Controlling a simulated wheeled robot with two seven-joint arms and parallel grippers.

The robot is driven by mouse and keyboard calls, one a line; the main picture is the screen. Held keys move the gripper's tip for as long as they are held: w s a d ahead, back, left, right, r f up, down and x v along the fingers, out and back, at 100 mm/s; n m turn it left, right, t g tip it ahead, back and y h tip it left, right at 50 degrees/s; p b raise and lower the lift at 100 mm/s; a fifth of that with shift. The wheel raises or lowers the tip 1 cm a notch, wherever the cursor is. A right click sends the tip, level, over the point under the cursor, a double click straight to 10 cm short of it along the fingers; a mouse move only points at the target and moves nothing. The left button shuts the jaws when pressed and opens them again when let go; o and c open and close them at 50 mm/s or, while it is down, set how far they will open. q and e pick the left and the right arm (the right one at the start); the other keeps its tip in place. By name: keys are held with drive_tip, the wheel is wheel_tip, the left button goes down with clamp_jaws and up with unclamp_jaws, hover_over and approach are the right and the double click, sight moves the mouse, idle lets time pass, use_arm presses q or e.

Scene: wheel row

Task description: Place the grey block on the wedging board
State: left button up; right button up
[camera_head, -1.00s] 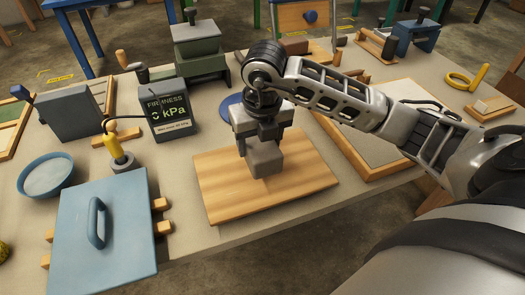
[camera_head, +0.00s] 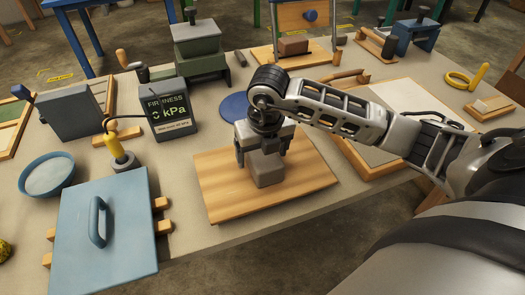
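The grey block (camera_head: 267,171) sits on the wooden wedging board (camera_head: 222,192), near the middle of the board. My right gripper (camera_head: 264,153) is directly above the block, pointing down. Its two fingers are spread, one on each side of the block's upper part, with gaps showing beside it. The gripper hides part of the block's top. My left gripper is not in view.
A firmness meter (camera_head: 168,111) stands behind the board to the left, with a yellow-handled probe (camera_head: 114,148) near it. A blue lidded slab (camera_head: 122,230) lies left of the board. A blue disc (camera_head: 232,107) lies behind it. A framed pale panel (camera_head: 362,150) lies to the right.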

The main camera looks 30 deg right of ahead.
sight(265, 158)
drive_tip(key=shift+r, duration=0.3)
wheel_tip(265, 158, up, 12)
drive_tip(key=s, duration=0.1)
drive_tip(key=shift+s+a+f, duration=0.2)
drive_tip(key=shift+s+f, duration=0.05)
drive_tip(key=shift+s, duration=0.15)
